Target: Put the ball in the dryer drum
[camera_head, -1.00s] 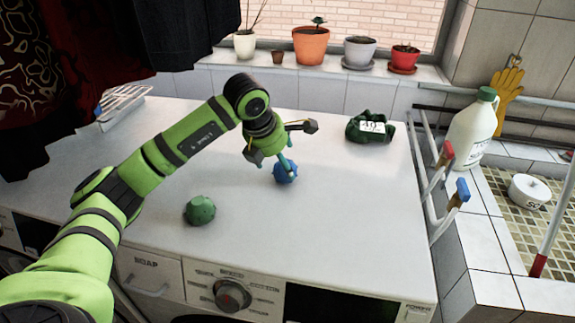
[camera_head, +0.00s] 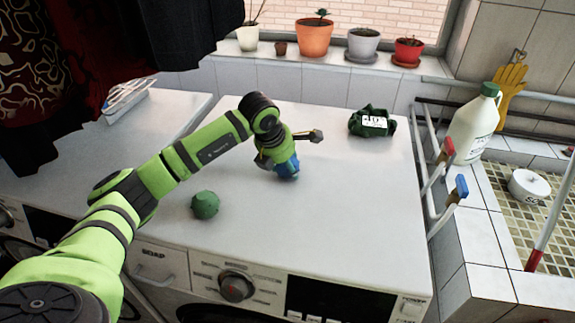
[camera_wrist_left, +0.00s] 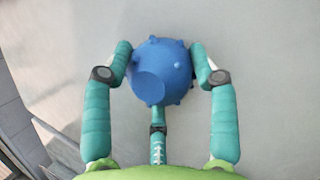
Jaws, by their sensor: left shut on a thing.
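A blue knobbly ball (camera_head: 288,168) is at the top of the white machine (camera_head: 345,215), partly hidden by my left gripper in the head view. In the left wrist view the blue ball (camera_wrist_left: 160,70) sits between the teal fingers, which touch it on both sides. My left gripper (camera_head: 284,160) is shut on this ball, low over the machine's top. A green knobbly ball (camera_head: 205,205) rests on the same top, left of and nearer than the blue one. The dryer drum itself is not clearly visible. My right gripper is not in view.
A dark green packaged item (camera_head: 372,122) lies at the back right of the top. A white jug (camera_head: 474,122) and clamp-like handles (camera_head: 446,150) stand by the tiled sink at right. Potted plants (camera_head: 314,38) line the sill. Dark clothes hang at upper left.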

